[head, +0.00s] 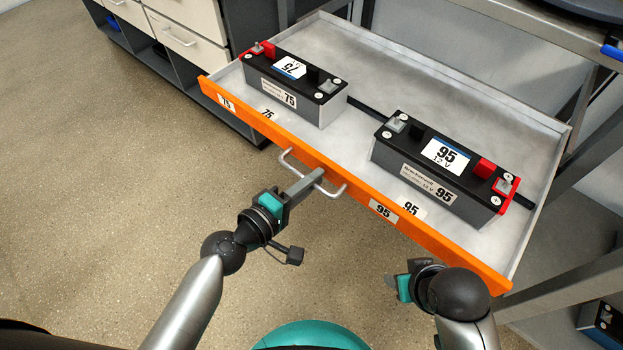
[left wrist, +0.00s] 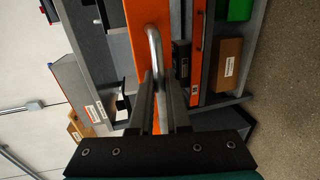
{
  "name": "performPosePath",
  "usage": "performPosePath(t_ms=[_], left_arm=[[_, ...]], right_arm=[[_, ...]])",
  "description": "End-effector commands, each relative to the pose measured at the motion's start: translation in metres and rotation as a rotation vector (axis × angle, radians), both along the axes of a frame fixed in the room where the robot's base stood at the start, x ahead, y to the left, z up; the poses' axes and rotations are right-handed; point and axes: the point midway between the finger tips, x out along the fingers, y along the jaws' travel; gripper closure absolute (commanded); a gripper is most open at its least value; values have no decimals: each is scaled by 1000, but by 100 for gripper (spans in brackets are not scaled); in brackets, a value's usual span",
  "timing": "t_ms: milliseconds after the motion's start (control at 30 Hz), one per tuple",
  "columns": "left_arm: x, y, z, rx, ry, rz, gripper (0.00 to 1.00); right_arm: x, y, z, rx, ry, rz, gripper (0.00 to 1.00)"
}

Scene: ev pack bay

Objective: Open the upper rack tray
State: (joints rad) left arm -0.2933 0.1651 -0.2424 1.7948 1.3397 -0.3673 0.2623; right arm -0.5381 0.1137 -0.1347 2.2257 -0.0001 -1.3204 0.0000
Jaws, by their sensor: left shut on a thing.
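The upper rack tray (head: 345,62) is a grey metal tray with an orange front. It stands pulled out from the rack in the head view. Its silver bar handle (head: 330,190) is at the middle of the orange front. My left gripper (head: 314,181) is shut on this handle; in the left wrist view the handle (left wrist: 154,45) passes between the fingers. Two batteries lie in the tray: the 75 battery (head: 300,97) on the left and the 95 battery (head: 425,190) on the right. My right gripper (head: 397,280) is below the tray front at the right, apart from it; its fingers are unclear.
A drawer cabinet (head: 185,35) stands at the back left. Rack posts and a shelf (head: 560,25) are at the right. Another battery (head: 605,320) sits low at the bottom right. The floor (head: 110,170) at the left is clear.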

Motion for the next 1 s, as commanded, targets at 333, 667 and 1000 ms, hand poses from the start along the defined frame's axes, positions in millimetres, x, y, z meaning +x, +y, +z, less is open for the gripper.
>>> performPosePath(t_ms=[333,667,1000], left_arm=[[0,0,0,0,-1,1,73],[0,0,0,0,0,0,73],[-34,25,7,3,1,0,73]], right_arm=[[0,0,-1,-1,-1,1,50],[2,0,-1,-1,-3,2,50],[3,0,-2,-1,-4,3,50]])
